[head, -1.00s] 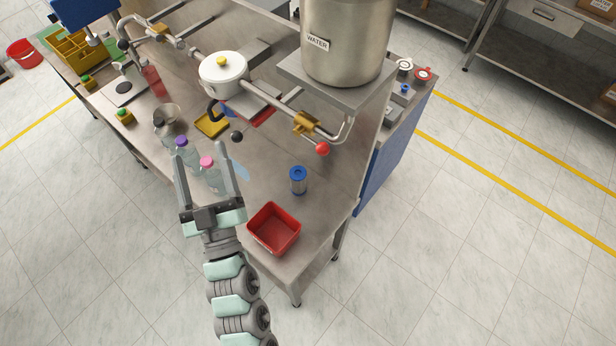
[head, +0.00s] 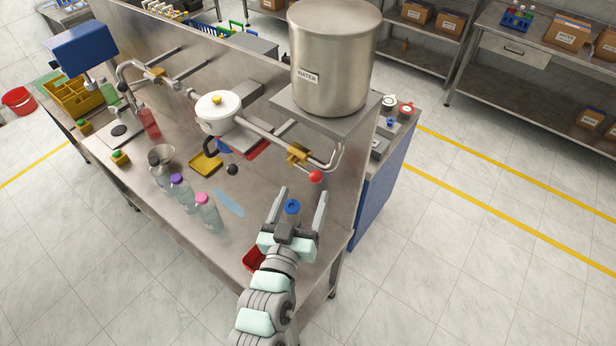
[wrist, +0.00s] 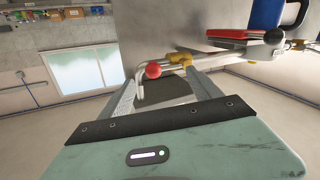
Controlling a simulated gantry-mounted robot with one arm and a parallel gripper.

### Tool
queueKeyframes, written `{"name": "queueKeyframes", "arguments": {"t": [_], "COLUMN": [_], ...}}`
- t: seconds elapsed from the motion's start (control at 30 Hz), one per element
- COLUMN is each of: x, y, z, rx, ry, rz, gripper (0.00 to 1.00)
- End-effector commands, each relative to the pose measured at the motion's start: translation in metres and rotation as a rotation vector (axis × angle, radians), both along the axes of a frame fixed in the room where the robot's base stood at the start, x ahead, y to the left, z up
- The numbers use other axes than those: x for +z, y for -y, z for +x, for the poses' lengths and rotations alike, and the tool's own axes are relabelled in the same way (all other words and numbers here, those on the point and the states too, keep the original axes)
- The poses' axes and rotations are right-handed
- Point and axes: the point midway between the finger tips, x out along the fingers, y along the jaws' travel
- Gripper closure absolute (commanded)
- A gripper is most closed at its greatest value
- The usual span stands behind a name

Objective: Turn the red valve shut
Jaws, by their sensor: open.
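The red valve knob (head: 315,176) is a round red ball at the end of a short lever by the brass valve body (head: 298,154). The valve sits on the pipe below the steel WATER tank (head: 333,60). The knob does not look touched.
Bottles, including a pink-capped one (head: 207,212), stand to the left. A white pot (head: 218,112) is along the pipe.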

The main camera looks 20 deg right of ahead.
Motion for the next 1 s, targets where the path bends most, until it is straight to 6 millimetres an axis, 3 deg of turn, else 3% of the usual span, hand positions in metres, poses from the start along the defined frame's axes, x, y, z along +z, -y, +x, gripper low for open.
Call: {"name": "queueKeyframes", "arguments": {"t": [0.33,0.73,1.0], "x": [0.001,-0.001,-0.001], "y": [0.027,0.032,0.032], "z": [0.038,0.044,0.043], "rx": [0.001,0.002,0.002], "ry": [-0.001,-0.001,-0.001], "rz": [-0.001,-0.001,-0.001], "gripper": [0.27,0.27,0.48]}}
